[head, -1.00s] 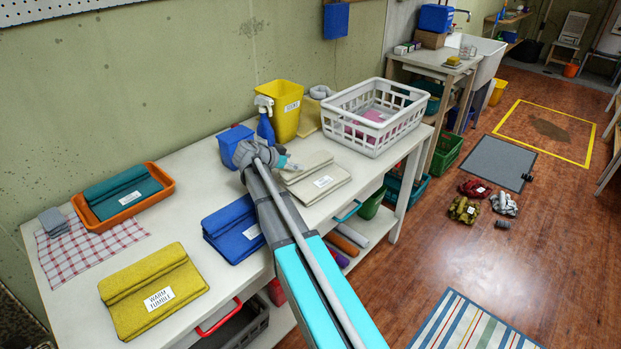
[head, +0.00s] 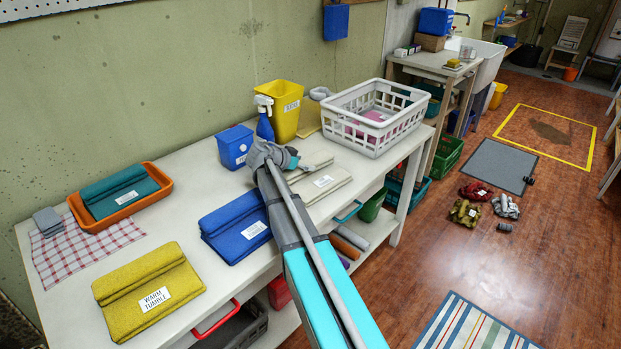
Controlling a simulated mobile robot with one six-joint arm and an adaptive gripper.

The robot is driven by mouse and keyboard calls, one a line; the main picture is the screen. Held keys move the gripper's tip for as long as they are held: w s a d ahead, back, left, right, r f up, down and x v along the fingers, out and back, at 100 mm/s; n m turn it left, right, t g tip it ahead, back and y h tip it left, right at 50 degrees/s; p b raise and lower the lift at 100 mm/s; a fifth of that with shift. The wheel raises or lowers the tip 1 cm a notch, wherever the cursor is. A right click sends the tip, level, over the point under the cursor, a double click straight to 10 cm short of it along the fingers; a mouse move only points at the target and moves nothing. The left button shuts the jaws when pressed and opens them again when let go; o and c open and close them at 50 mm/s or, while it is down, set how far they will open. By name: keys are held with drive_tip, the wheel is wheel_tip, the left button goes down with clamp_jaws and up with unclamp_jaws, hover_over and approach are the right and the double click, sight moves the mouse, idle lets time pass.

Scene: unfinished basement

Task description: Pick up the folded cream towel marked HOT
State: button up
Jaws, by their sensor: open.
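The folded cream towel (head: 328,187) lies on the white table, behind and to the right of the blue towel. It bears a small white label that is too small to read here. My gripper (head: 296,162) is at the towel's back left part and hides some of it. It is open, with nothing seen in it. Its fingers are small and partly hidden by my wrist, so I cannot tell whether they touch the towel.
A folded blue towel (head: 236,228) and a mustard towel marked WARM TUMBLE (head: 150,290) lie nearer. A blue box (head: 235,147), yellow bin (head: 286,112) and spray bottle (head: 264,120) stand behind my gripper. A white basket (head: 372,140) stands just beyond the cream towel.

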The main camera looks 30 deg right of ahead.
sight(310, 180)
idle(0.3)
drive_tip(key=c, duration=1)
drive_tip(key=shift+r, duration=0.15)
drive_tip(key=shift+c, duration=0.2)
wheel_tip(310, 180, up, 2)
drive_tip(key=p, duration=0.2)
drive_tip(key=shift+r+p, duration=0.1)
drive_tip(key=shift+p, duration=0.2)
drive_tip(key=s+a+r+p, duration=0.1)
drive_tip(key=s+r+p, duration=0.9)
drive_tip(key=s, duration=0.4)
drive_tip(key=shift+a+r, duration=0.25)
drive_tip(key=shift+a, duration=0.15)
